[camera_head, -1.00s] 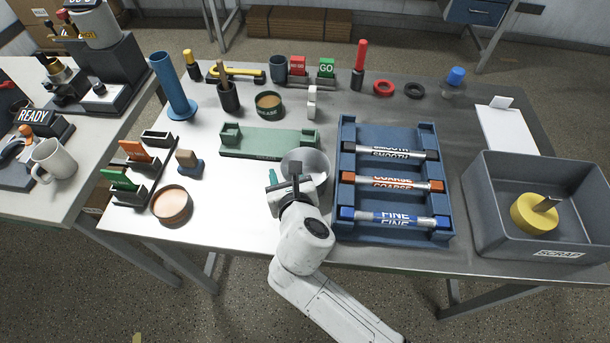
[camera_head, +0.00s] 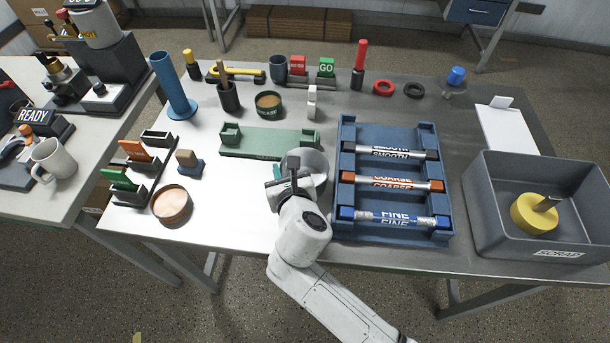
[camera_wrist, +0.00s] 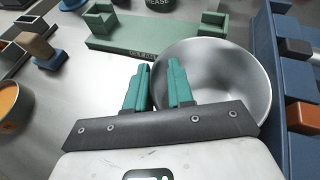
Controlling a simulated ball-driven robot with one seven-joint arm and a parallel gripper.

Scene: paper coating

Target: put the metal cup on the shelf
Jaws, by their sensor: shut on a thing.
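The metal cup (camera_head: 312,163) is a wide, shiny, bowl-like vessel beside the left edge of the blue rod rack, at the front middle of the bench. In the wrist view the cup (camera_wrist: 225,75) has its open mouth facing the camera, and its inside looks empty. My gripper (camera_wrist: 158,78) has teal fingers at its left wall, one outside and one inside the rim, shut on that wall. In the head view my gripper (camera_head: 291,172) partly covers the cup's left and near sides. Whether the cup's base touches the bench is hidden. I cannot make out a shelf in either view.
The blue rack (camera_head: 345,135) with three rods stands close on the right. A green block fixture (camera_head: 265,142) lies just behind. A round tan-topped tin (camera_head: 171,204) stands left, and a grey scrap bin (camera_head: 490,215) far right. Bare bench lies between tin and gripper.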

